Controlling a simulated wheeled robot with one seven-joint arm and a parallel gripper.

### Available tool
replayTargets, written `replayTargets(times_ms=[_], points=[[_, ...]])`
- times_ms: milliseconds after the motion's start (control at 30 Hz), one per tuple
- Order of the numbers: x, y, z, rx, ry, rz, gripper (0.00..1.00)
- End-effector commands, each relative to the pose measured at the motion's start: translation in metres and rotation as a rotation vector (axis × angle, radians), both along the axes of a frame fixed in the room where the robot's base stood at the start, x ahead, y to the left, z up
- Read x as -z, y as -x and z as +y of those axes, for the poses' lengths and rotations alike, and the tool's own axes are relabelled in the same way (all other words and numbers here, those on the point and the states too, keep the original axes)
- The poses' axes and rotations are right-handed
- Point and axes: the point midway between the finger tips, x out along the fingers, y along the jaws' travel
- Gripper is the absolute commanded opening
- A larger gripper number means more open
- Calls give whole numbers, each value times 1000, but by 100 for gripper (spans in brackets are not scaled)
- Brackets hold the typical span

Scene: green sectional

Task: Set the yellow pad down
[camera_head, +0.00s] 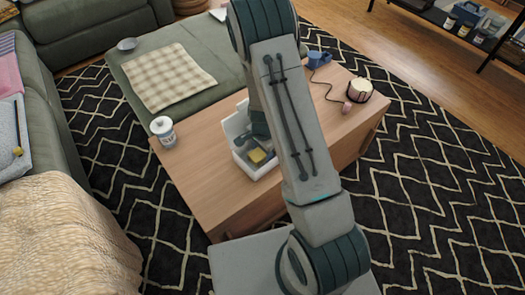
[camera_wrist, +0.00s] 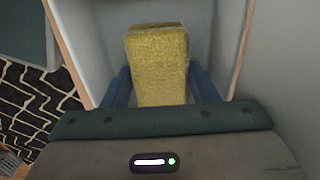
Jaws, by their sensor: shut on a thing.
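The yellow pad (camera_wrist: 157,62) is a rough-textured block between the two blue fingers of my gripper (camera_wrist: 158,88) in the wrist view. My gripper is shut on it. Pale walls stand on both sides of the pad in that view. In the head view the pad (camera_head: 257,156) shows inside a white open bin (camera_head: 262,172) on the wooden table (camera_head: 200,190). My arm hides part of the bin and most of the gripper. I cannot tell whether the pad touches the bin's floor.
A white lidded jar (camera_head: 163,131) stands at the table's left edge. A blue mug (camera_head: 315,59), a pink item (camera_head: 346,107) and a round pot (camera_head: 359,90) are on the right side. A green ottoman (camera_head: 130,62) with a checked cloth (camera_head: 169,77) adjoins the table.

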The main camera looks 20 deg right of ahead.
Motion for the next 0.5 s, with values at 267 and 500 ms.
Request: replayTargets(times_ms=[267,500], points=[[1,0,0,0,0,0,63],[-12,-1,0,-1,0,-2,63]])
